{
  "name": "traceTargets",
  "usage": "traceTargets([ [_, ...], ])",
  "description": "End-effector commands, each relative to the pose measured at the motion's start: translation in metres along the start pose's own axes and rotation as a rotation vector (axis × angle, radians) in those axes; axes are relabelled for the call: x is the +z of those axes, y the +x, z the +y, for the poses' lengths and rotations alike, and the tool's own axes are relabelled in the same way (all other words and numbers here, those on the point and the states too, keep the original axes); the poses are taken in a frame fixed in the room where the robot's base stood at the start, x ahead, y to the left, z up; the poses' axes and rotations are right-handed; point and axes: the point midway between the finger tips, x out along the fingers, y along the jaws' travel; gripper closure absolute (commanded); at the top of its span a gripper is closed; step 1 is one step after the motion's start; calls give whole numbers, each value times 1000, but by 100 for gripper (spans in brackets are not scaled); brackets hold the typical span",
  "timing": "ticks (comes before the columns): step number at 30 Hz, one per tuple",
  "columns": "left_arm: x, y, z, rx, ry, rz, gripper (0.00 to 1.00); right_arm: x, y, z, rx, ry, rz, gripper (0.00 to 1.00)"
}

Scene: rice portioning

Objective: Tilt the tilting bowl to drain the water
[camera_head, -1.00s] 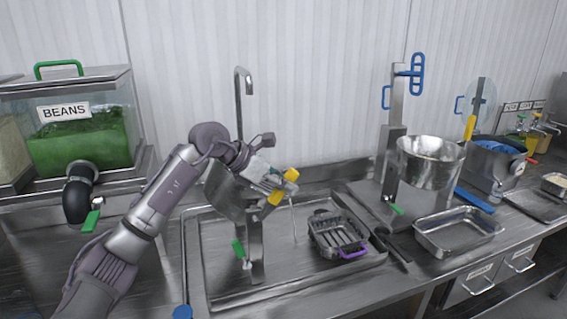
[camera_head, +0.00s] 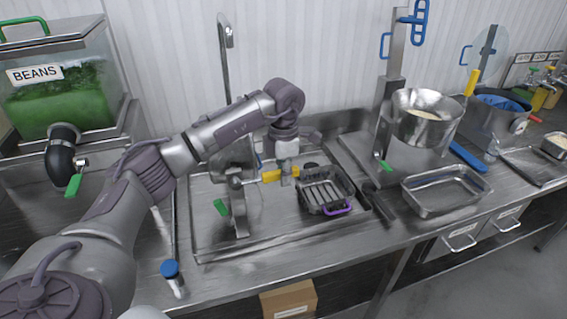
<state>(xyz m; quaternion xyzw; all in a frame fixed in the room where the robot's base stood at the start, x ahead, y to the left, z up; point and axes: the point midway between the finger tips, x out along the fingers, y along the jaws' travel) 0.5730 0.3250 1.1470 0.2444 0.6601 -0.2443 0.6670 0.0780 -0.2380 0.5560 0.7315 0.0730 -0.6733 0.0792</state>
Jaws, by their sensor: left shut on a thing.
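The tilting bowl (camera_head: 231,157) is a metal bowl on a short post with a green lever (camera_head: 221,207), over the sink (camera_head: 205,237). My left arm crosses in front and hides most of the bowl, so its exact tilt is hard to tell. No water stream shows now. My right gripper is not in view.
A slotted metal basket (camera_head: 325,192) with a purple handle sits in the sink, right of the gripper. Further right are a metal pot (camera_head: 427,118) on a stand and an empty tray (camera_head: 445,188). The tall faucet (camera_head: 223,60) rises behind; a beans dispenser (camera_head: 60,95) stands left.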

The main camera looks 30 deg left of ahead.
Motion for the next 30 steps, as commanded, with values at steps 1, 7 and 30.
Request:
traceTargets([
  [1,1,7,-2,-5,0,29,100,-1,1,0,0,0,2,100],
  [7,0,17,-2,-6,1,106,100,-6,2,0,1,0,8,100],
  [30,-1,21,-2,-6,1,144,56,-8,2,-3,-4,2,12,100],
])
